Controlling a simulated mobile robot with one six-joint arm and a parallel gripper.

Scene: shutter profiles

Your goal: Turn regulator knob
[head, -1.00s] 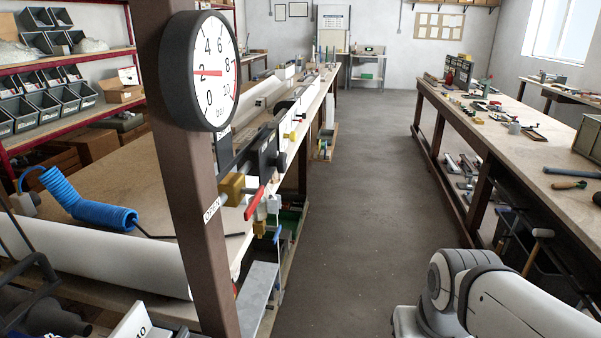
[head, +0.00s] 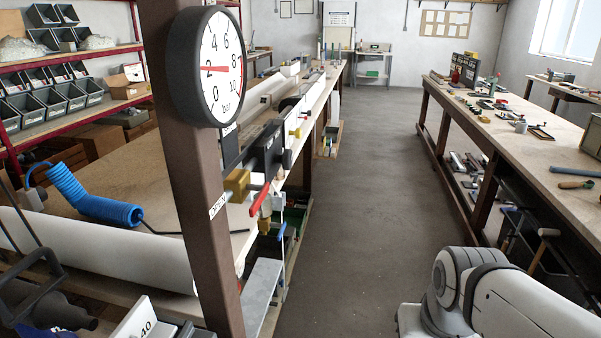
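A round pressure gauge (head: 222,68) marked "bar" is fixed on a brown post (head: 196,190) at the left of the head view. Its red needle points near 2. Behind the post are a brass valve body (head: 237,184) and a red lever (head: 259,199), with an "OPEN" label (head: 217,206) on the post. I cannot make out a regulator knob for certain; a dark fitting (head: 287,158) sits on the bench edge beyond the lever. Part of my white arm shows at the bottom right; my gripper is outside the view.
A long workbench (head: 110,165) runs along the left, with a coiled blue hose (head: 95,205) and a white roll (head: 100,250). Another bench (head: 530,150) with tools stands at the right. The grey floor (head: 365,190) between them is clear.

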